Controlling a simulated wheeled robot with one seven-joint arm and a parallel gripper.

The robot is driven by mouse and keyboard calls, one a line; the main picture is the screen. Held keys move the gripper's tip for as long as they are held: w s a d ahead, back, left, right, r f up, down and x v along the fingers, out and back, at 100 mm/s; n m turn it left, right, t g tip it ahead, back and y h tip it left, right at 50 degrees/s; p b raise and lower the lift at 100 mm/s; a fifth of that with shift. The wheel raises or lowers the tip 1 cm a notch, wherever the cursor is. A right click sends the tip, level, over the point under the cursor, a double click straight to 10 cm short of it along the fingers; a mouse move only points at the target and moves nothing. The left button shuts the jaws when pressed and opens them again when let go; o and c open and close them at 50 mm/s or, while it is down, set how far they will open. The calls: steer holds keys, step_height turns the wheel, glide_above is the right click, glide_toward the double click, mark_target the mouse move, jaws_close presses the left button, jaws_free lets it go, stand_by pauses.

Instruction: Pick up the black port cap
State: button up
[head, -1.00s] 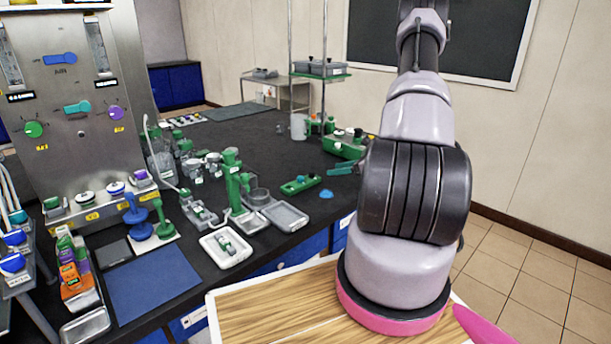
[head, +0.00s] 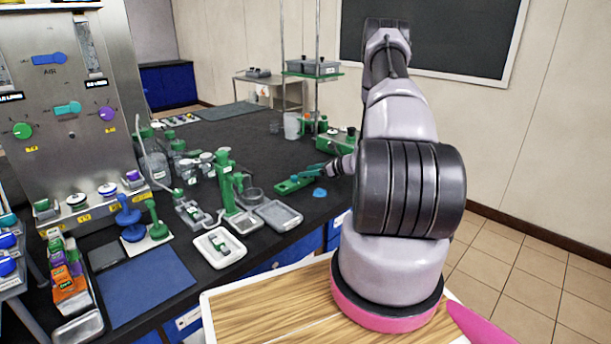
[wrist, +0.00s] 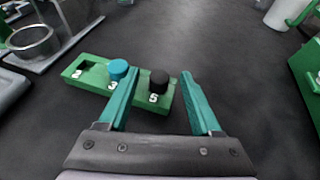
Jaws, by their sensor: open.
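The black port cap (wrist: 158,81) sits upright in the slot marked 5 at the right end of a green rack (wrist: 95,74) on the black bench. It lies between the fingertips of my gripper (wrist: 158,77) as seen in the wrist view, nearer the left finger. My gripper's teal fingers are open and empty. A teal cap (wrist: 118,68) stands in the slot marked 3, close beside the left fingertip. The slot at the rack's left end looks empty. In the head view my gripper (head: 312,172) is just above the rack's right part, and the black cap cannot be made out.
A metal ring stand (wrist: 35,42) is left of the rack. A white container (wrist: 284,14) and a green block (wrist: 308,65) stand to the right. A blue blob (head: 320,193) lies near the bench edge. Bare bench lies beyond the rack.

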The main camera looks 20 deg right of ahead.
jaws_close()
steer(key=shift+r, duration=0.1)
